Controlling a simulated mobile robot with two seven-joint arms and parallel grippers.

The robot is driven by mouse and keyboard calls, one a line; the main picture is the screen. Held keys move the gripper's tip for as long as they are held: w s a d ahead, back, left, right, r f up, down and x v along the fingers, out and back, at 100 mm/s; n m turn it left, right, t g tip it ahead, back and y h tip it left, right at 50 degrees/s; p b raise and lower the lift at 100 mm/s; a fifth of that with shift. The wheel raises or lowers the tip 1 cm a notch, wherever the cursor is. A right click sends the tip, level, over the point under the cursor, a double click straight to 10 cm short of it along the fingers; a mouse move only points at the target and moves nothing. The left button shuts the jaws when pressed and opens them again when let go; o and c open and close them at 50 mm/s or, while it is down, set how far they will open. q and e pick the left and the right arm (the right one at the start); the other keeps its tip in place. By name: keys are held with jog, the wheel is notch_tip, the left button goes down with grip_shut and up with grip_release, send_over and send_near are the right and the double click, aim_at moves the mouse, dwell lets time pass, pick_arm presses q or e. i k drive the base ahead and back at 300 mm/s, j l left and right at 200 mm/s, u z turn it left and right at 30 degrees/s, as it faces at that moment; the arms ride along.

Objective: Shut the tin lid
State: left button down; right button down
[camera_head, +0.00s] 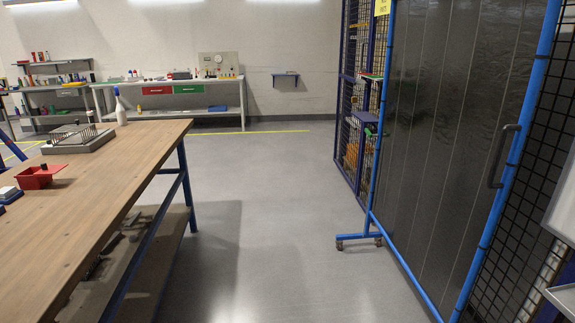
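A small red tin (36,180) stands on the wooden workbench (100,190) at the left. A red flap, which looks like its lid, sticks up or out at its back right side, so the tin appears open. The details of its hinge are too small to tell. Neither of my grippers shows in the head view.
A grey jig (78,138) and a white spray bottle (119,106) stand farther back on the bench. A blue and white block (8,194) sits at the left edge. A blue-framed screen on castors (440,130) stands at the right. The grey floor (260,220) between is clear.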

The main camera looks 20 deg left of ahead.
aim_at(49, 170)
jog(key=i+j+u, duration=0.1)
jog(key=i+u, duration=0.25)
jog(key=i, duration=0.15)
jog(key=i+l+u, duration=0.1)
jog(key=i+u, duration=0.2)
jog(key=i, duration=0.2)
jog(key=i+z, duration=0.15)
jog(key=i, duration=0.45)
jog(key=i+j+z, duration=0.15)
jog(key=i, duration=0.4)
jog(key=i+u, duration=0.15)
jog(key=i, duration=0.2)
jog(key=i+l+u, duration=0.15)
jog(key=i, duration=0.15)
